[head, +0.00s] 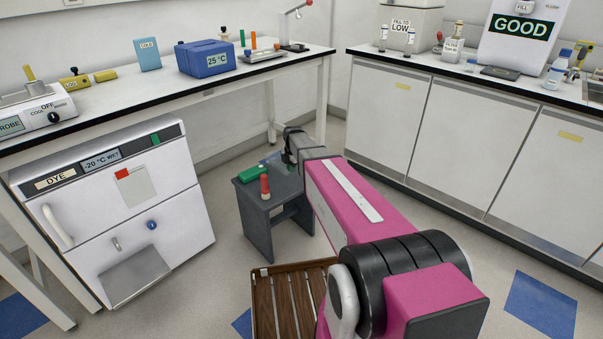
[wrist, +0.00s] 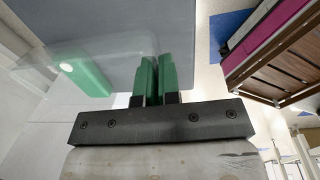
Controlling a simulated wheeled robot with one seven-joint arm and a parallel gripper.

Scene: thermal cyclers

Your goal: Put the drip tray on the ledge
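In the wrist view my gripper (wrist: 157,62) has its two green fingers close together with a narrow gap. A thin clear sheet-like piece, which looks like the drip tray (wrist: 115,48), extends left from the fingers, over a green block (wrist: 92,78). The fingers appear shut on its edge, though the contact is hard to see. In the head view my gripper (head: 284,160) is over the far side of a small grey stool (head: 258,226), beside a bluish piece. A sloping grey metal plate, possibly the ledge (head: 135,275), juts from the bottom front of the white freezer (head: 115,205).
A green block (head: 254,174) and a red-topped item (head: 265,187) are on the stool. Benches with equipment line the left and right. Floor between the freezer and the stool is open.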

